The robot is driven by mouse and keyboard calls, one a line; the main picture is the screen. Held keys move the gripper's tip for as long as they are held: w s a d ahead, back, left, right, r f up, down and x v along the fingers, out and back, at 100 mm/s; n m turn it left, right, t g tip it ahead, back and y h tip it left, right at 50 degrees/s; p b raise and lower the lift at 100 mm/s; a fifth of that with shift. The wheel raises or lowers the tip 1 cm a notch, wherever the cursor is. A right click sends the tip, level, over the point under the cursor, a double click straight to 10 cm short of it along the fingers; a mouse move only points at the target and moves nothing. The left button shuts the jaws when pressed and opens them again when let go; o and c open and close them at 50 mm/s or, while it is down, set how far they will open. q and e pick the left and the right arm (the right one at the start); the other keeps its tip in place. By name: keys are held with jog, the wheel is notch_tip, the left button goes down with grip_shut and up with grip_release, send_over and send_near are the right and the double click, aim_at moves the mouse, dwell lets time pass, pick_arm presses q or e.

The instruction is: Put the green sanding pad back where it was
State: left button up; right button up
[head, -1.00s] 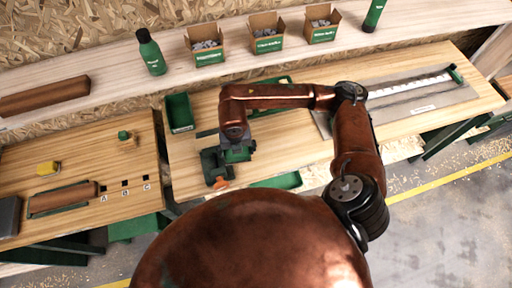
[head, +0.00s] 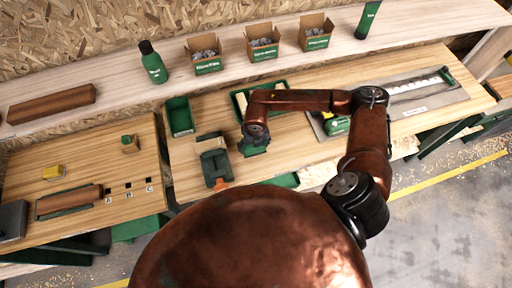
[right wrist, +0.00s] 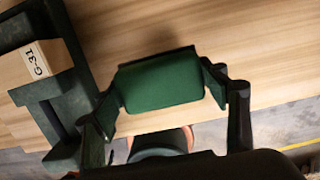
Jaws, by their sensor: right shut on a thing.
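My right gripper (head: 254,146) is shut on the green sanding pad (right wrist: 160,82) and holds it above the middle workbench. In the right wrist view the pad sits between the two fingers (right wrist: 165,90). A dark green clamp-like fixture (head: 213,168) stands just left of the gripper. It holds a pale wooden block (head: 210,143), whose label reads G-31 in the right wrist view (right wrist: 38,68). My left gripper is not in view.
A green tray (head: 181,117) stands at the back left of the bench, and another (head: 240,101) lies partly behind my arm. A metal board (head: 410,98) and a green object (head: 337,126) are right. Small boxes line the shelf (head: 110,95).

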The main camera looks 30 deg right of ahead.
jog(key=f, duration=0.1)
jog(key=f+p, duration=0.1)
jog(key=f, duration=0.1)
jog(key=shift+w+d, duration=0.1)
jog(key=shift+d, duration=0.25)
jog(key=shift+f, duration=0.5)
jog(key=shift+f, duration=0.1)
jog(key=o, duration=1.2)
